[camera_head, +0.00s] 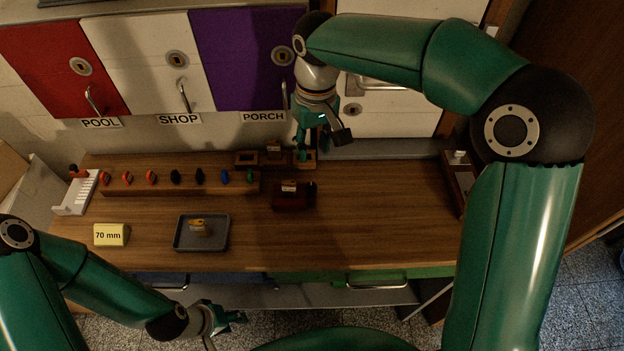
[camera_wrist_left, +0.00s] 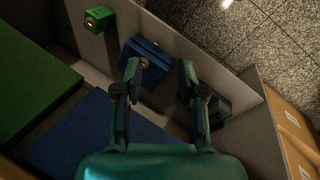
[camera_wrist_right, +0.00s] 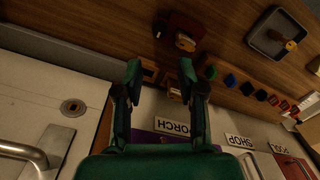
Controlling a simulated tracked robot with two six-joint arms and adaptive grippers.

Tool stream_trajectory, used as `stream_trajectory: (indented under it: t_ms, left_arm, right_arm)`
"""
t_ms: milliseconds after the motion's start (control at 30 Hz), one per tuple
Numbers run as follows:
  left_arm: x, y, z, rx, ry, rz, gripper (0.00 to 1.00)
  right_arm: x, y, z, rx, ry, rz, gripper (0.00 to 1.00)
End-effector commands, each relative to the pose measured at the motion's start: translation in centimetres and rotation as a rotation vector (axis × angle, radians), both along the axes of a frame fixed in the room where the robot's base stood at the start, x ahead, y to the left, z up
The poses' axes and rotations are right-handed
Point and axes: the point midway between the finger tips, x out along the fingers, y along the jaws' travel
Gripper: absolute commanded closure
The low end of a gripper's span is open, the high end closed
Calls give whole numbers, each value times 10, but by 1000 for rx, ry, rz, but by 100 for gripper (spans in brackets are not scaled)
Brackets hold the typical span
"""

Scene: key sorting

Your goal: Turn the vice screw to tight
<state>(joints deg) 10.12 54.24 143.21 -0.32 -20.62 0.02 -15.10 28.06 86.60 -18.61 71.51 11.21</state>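A dark red block that looks like the vice (camera_head: 291,202) stands on the bench right of centre, with a light brass-coloured piece on top. A small dark part at its right end may be the screw; its setting cannot be read. The vice also shows at the top of the right wrist view (camera_wrist_right: 184,24). My right gripper (camera_head: 322,146) is open and empty, behind the vice near the small wooden blocks (camera_head: 246,158). My left gripper (camera_head: 238,318) is open and empty, low in front of the bench. In the left wrist view, its fingers (camera_wrist_left: 160,66) are apart above a blue box (camera_wrist_left: 147,66).
A grey tray (camera_head: 181,240) with a brass-coloured item and a yellow 70 mm block (camera_head: 111,235) are on the left bench. A wooden rack (camera_head: 215,188) holds several coloured keys behind them. Cabinet doors close off the back. The bench right of the vice is clear.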

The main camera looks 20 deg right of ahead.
Motion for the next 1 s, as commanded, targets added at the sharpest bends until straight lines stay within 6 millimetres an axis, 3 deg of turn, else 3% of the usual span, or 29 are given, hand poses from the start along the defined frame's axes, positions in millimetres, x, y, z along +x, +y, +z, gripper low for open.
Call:
stream_trajectory:
  t_ms: [300,500,700,1000]
  left_arm:
    - [0,0,8,0,-1,0,60]
    - [0,0,12,0,-1,0,60]
    - [0,0,15,0,-1,0,60]
    - [0,0,15,0,-1,0,60]
  right_arm:
    - [-2,1,-70,-2,8,-1,61]
    - [-2,2,-107,0,6,-1,61]
    - [-1,3,-127,-1,3,0,61]
    - [-1,4,-132,0,0,0,61]
